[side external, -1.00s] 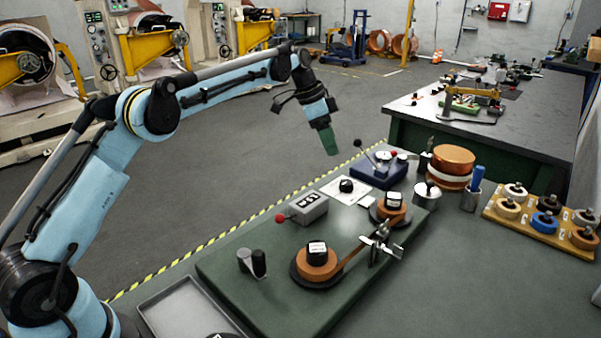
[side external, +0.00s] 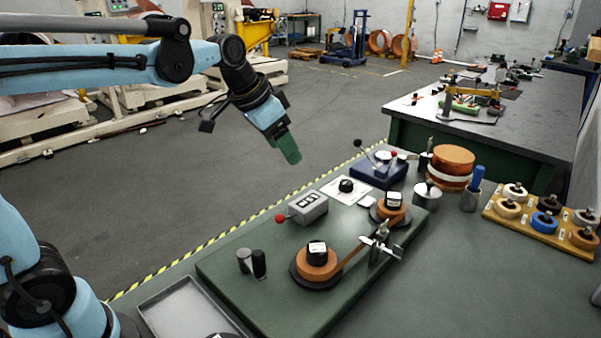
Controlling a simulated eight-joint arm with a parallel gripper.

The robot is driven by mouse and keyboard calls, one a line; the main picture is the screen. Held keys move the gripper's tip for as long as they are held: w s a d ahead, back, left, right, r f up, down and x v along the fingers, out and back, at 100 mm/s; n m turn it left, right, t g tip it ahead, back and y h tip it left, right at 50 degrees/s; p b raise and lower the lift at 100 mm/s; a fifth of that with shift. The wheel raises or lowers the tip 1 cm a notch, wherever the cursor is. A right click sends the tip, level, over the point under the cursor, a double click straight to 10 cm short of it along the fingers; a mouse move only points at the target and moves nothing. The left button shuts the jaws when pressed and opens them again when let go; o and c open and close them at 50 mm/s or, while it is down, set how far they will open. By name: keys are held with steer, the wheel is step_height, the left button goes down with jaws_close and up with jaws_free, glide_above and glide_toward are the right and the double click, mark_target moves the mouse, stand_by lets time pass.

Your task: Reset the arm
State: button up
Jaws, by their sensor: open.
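My gripper (side external: 287,150) hangs in the air at the upper middle of the side external view, at the end of my light blue arm. Its green fingers point down and to the right. They are open, and no object shows between them. The gripper appears above and behind the green work board (side external: 240,285), apart from everything on the bench. My arm reaches in from the left edge.
The board carries two copper foil reels (side external: 317,264) (side external: 391,207), a clamp (side external: 380,245), a grey counter box (side external: 307,208) and black-topped cylinders (side external: 259,264).

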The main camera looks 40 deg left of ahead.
steer(key=s+f+n, duration=0.1)
steer(key=s+f, duration=0.2)
steer(key=s, duration=0.3)
steer(key=s+f+n+t+y, duration=0.1)
steer(key=s+f+n, duration=0.1)
steer(key=s+f, duration=0.2)
steer(key=shift+s+d+f+t, duration=0.2)
steer(key=shift+s+f+t, duration=0.1)
steer(key=shift+s, duration=0.9)
